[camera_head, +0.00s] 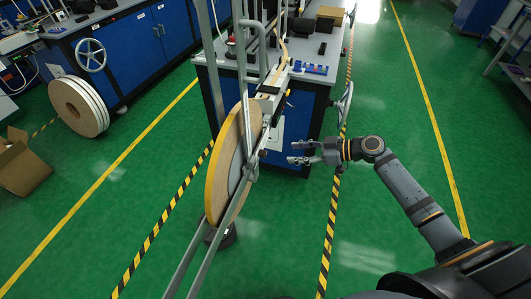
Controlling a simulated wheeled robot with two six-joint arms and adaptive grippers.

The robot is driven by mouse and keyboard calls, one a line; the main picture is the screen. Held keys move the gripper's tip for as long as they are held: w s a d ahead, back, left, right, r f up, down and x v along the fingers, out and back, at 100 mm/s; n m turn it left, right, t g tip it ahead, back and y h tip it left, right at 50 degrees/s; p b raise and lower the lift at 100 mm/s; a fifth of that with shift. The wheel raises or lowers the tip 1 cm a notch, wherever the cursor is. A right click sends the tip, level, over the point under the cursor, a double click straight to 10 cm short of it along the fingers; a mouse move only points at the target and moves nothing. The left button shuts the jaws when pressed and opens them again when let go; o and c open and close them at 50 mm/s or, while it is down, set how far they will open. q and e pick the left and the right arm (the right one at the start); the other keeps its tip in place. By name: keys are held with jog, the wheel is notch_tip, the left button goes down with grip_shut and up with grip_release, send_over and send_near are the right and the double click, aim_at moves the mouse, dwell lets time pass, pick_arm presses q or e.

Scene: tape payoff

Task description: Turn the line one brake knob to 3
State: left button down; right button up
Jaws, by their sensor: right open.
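A large reel of yellow-edged tape (222,170) stands upright on a grey metal payoff frame (207,255) in the middle. A small dark part at the reel's hub, on its right side, may be the brake knob; it is too small to read any number or setting. My right gripper (291,152) is just right of the hub in the picture, its two fingers apart and pointing left. Nothing shows between the fingers, and they appear apart from the hub. My left gripper is not in view.
A blue workbench (297,105) with a grey top stands behind the reel, with a handwheel (345,103) at its right side. Another reel (78,107) and a cardboard box (20,165) are on the left floor. The green floor at right is mostly clear.

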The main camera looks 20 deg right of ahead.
aim_at(263, 154)
jog(key=p+x, duration=0.1)
jog(key=x, duration=0.9)
jog(key=shift+f, duration=0.15)
grip_shut()
